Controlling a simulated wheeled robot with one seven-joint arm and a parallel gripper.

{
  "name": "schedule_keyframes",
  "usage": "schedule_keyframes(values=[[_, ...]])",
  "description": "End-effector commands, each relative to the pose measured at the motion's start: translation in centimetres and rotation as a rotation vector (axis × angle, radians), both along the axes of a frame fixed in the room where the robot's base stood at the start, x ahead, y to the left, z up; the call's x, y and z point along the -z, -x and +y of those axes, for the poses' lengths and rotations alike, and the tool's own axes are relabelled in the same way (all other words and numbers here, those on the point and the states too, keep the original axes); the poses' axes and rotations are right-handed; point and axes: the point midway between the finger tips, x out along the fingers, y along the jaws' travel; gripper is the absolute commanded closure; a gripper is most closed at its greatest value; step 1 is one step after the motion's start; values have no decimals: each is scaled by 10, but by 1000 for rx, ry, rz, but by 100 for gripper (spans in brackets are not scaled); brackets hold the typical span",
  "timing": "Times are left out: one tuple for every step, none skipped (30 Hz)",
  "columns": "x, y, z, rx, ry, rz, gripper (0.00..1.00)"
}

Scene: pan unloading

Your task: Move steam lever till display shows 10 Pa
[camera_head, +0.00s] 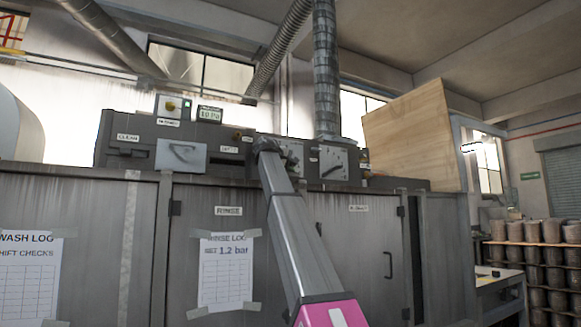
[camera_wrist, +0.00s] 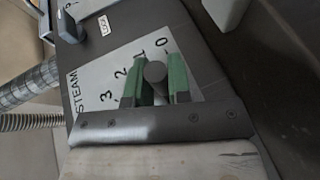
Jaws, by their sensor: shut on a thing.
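In the wrist view, the steam lever (camera_wrist: 155,72) is a dark round knob between the two green fingertips of my gripper (camera_wrist: 157,82). The gripper is shut on it. Behind it is a white plate (camera_wrist: 92,82) marked STEAM, with a scale from 0 to 3; the knob sits near the 1. In the head view, my arm reaches up to the machine's panel, and its end (camera_head: 267,146) hides the lever and most of its plate. The display (camera_head: 209,114) on top of the machine is small and appears to read 10 Pa.
A dial with a black pointer (camera_head: 333,165) is on the panel just right of my arm's end. A box with a yellow button (camera_head: 170,107) stands left of the display. A wooden board (camera_head: 408,135) rises at the panel's right. Log sheets (camera_head: 226,272) hang on the cabinet doors.

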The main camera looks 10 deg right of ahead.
Motion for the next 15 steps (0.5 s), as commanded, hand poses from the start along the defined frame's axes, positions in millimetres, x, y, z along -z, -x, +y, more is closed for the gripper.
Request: schedule_keyframes(values=[[0, 0, 0, 1, 1, 1, 100], [0, 0, 0, 1, 1, 1, 100], [0, 0, 0, 1, 1, 1, 100], [0, 0, 0, 1, 1, 0, 100], [0, 0, 0, 1, 1, 0, 72], [0, 0, 0, 1, 1, 0, 58], [0, 0, 0, 1, 1, 0, 57], [0, 0, 0, 1, 1, 0, 57], [0, 0, 0, 1, 1, 0, 57], [0, 0, 0, 0, 1, 0, 57], [0, 0, 0, 0, 1, 0, 57], [0, 0, 0, 0, 2, -1, 57], [0, 0, 0, 0, 2, -1, 57], [0, 0, 0, 0, 2, -1, 57], [0, 1, 1, 0, 2, -1, 57]])
